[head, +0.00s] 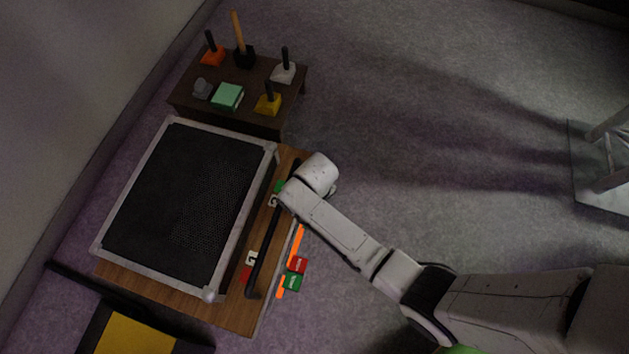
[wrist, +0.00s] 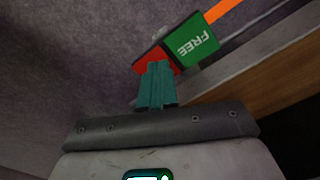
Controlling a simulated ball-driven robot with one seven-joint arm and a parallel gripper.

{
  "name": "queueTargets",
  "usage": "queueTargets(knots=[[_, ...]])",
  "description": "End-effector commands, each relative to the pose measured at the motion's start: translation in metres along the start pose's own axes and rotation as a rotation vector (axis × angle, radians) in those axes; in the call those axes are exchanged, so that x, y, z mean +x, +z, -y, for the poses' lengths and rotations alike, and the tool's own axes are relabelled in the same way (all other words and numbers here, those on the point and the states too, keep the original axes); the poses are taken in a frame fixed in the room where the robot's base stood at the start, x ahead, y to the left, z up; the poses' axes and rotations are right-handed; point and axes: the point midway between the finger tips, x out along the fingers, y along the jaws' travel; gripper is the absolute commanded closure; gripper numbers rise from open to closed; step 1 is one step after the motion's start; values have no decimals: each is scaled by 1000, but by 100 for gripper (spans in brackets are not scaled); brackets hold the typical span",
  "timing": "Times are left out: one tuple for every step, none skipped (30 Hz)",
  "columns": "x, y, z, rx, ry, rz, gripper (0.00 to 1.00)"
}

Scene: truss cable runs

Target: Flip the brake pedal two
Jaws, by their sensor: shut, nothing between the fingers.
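In the head view, an orange bar (head: 297,243) with a red plate (head: 297,265) and a green plate (head: 292,283) sits along the right edge of the wooden platform. A white numeral marker (head: 251,258) lies on the platform near it. Another green patch (head: 279,186) shows by the end of my arm, mostly covered. My gripper is hidden under my arm in the head view. In the wrist view, its teal fingers (wrist: 157,68) are shut and empty. They overlap a red plate (wrist: 149,57) beside a green plate marked FREE (wrist: 190,40); contact is unclear.
A black grille panel (head: 185,200) in a pale frame covers most of the platform (head: 235,318). A dark bar (head: 262,245) runs along its right side. A brown table (head: 185,97) with several small objects stands behind.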

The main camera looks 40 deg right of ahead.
Motion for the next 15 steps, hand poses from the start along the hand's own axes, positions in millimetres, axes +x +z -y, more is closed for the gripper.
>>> queueTargets(knots=[[1,2,0,0,-1,3,100],[0,2,0,0,-1,3,100],[-1,2,0,0,-1,3,100],[-3,2,0,0,-1,3,100],[-5,2,0,0,-1,3,100],[-7,2,0,0,-1,3,100],[-10,1,0,0,-1,3,100],[-12,1,0,0,-1,2,100],[-15,1,0,0,-1,2,100],[-17,1,0,0,-1,2,100],[-19,1,0,0,-1,2,100],[-21,1,0,0,-1,2,100],[-23,1,0,0,0,2,100],[-25,1,0,0,0,2,100],[-28,1,0,0,0,2,100]])
